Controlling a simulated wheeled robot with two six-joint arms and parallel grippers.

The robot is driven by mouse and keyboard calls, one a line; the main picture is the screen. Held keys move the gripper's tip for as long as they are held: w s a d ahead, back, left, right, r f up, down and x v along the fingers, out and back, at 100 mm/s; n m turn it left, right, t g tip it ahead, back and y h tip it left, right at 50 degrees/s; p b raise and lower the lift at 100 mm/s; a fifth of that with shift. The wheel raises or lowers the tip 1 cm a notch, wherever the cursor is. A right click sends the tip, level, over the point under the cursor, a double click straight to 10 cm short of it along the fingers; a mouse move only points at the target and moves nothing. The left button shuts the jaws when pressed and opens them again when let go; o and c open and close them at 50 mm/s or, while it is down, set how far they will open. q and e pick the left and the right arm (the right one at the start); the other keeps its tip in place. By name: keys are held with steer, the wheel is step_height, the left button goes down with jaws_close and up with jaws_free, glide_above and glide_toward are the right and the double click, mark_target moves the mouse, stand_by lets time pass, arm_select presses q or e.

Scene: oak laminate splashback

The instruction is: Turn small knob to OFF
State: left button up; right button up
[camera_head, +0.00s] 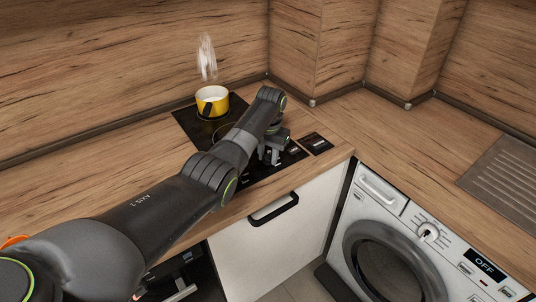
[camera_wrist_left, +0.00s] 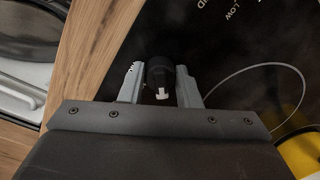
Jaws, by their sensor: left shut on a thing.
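The small knob (camera_wrist_left: 161,70) is a round black knob with a white pointer mark, in the left wrist view. The pointer faces the bottom of that picture. My left gripper (camera_wrist_left: 159,74) is shut on the knob, with one grey finger on each side of it. In the head view my left gripper (camera_head: 271,152) is low over the front right of the black cooktop (camera_head: 185,121). The knob cannot be made out there behind the gripper. White lettering, including LOW, shows on the cooktop in the wrist view. My right gripper is not in view.
A steaming yellow pot (camera_head: 221,105) stands at the back of the cooktop. A small dark panel (camera_head: 316,143) lies right of my gripper. A washing machine (camera_head: 405,235) with an OFF display is at lower right. The wooden counter (camera_head: 380,130) is clear at right.

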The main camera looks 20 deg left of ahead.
arm_select(q)
steer(key=shift+r, duration=0.1)
steer(key=shift+n+p, duration=0.55)
steer(key=shift+n, duration=0.05)
steer(key=shift+n+p, duration=0.65)
steer(key=shift+n, duration=0.55)
steer(key=n, duration=0.2)
steer(key=shift+n+p, duration=0.3)
steer(key=shift+w+n, duration=0.15)
steer(key=shift+n, duration=1.65)
steer(key=o, duration=1)
steer(key=shift+d, duration=0.1)
